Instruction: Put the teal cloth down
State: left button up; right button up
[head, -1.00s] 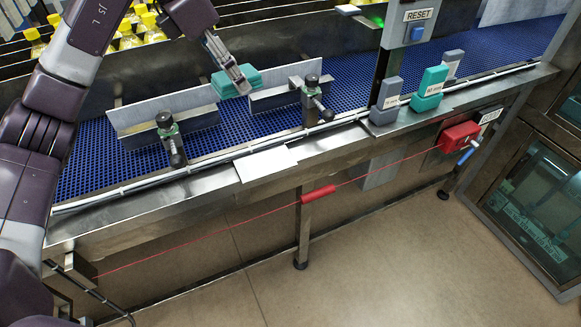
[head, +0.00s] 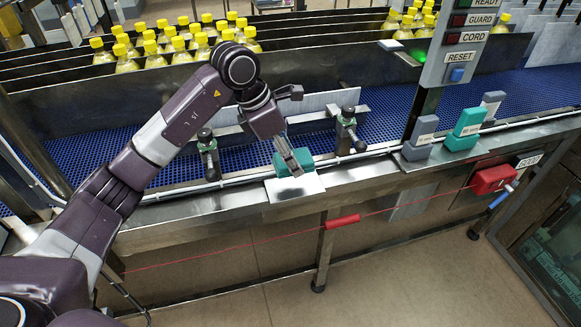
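The teal cloth (head: 303,161) is a small folded block at the front edge of the conveyor. My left gripper (head: 291,163) reaches down from above with its fingers against the cloth, and looks shut on it. The cloth is just over the back part of a white plate (head: 312,184) on the metal front ledge. A dark patch, perhaps a shadow, shows on the plate below the fingers. I cannot tell whether the cloth touches the plate. My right gripper is not in view.
Two green-and-black clamps (head: 208,153) and (head: 347,130) stand along the rail by a grey divider plate (head: 312,104). Grey and teal blocks (head: 465,129) stand on the right ledge under the RESET panel (head: 459,67). A red pull cord (head: 342,221) runs below. Yellow-capped bottles (head: 165,45) stand behind.

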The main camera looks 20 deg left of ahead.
aim_at(290, 182)
pick_arm(q)
jog(key=shift+f, duration=0.75)
notch_tip(290, 182, down, 3)
jog(key=shift+f+p, duration=0.1)
jog(key=shift+p, duration=0.55)
jog(key=shift+f, duration=0.2)
jog(key=shift+f, duration=0.1)
jog(key=shift+f, duration=0.15)
jog(key=o, duration=1.3)
